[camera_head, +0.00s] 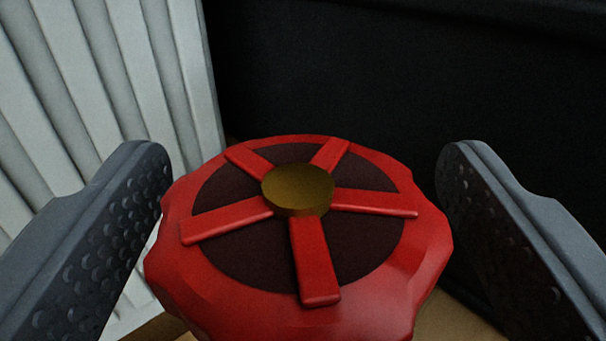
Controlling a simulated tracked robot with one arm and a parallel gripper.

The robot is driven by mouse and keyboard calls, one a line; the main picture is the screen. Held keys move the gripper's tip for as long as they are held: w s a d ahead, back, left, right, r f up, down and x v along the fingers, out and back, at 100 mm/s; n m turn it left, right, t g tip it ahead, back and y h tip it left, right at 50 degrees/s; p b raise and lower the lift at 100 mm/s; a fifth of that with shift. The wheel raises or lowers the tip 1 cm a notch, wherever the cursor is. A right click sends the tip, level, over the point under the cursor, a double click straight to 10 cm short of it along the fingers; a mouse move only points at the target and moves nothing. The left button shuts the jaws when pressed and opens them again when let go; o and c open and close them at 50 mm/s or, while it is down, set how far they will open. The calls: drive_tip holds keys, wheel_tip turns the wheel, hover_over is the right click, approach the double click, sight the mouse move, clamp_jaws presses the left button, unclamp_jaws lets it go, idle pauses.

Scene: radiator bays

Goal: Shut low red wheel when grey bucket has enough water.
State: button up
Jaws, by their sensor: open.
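The red wheel (390,290) fills the lower middle of the view. It has a scalloped rim, several red spokes over dark gaps, and a brass-coloured hub (298,188). My gripper (303,190) is open, with one studded grey finger on each side of the wheel. The left finger is close to the rim and overlaps its edge in the picture; I cannot tell if it touches. A narrow dark gap shows between the right finger and the rim. The grey bucket and any water are not in view.
A white ribbed radiator (110,80) stands at the left, behind the left finger. A dark wall or panel (400,80) fills the back and right. Tan surface (455,322) shows in small patches below the wheel.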

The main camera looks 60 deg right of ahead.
drive_tip(key=shift+c, duration=0.2)
drive_tip(key=c, duration=0.9)
drive_tip(key=g+p, duration=0.1)
drive_tip(key=p, duration=0.1)
drive_tip(key=m+g+h+p, duration=0.1)
drive_tip(key=p, duration=0.1)
drive_tip(key=shift+w+r+p, duration=0.1)
drive_tip(key=shift+r+p, duration=0.2)
drive_tip(key=shift+p, duration=0.05)
drive_tip(key=shift+a+m+g+h+p, duration=0.1)
drive_tip(key=shift+m+g+h+p, duration=0.3)
drive_tip(key=shift+p, duration=0.55)
drive_tip(key=m+g+p, duration=0.2)
drive_tip(key=p, duration=0.1)
drive_tip(key=shift+g+h, duration=0.3)
drive_tip(key=shift+h, duration=0.1)
drive_tip(key=shift+f+g+p, duration=0.2)
drive_tip(key=shift+g+p, duration=0.3)
drive_tip(key=shift+p, duration=0.1)
drive_tip(key=shift+m, duration=0.3)
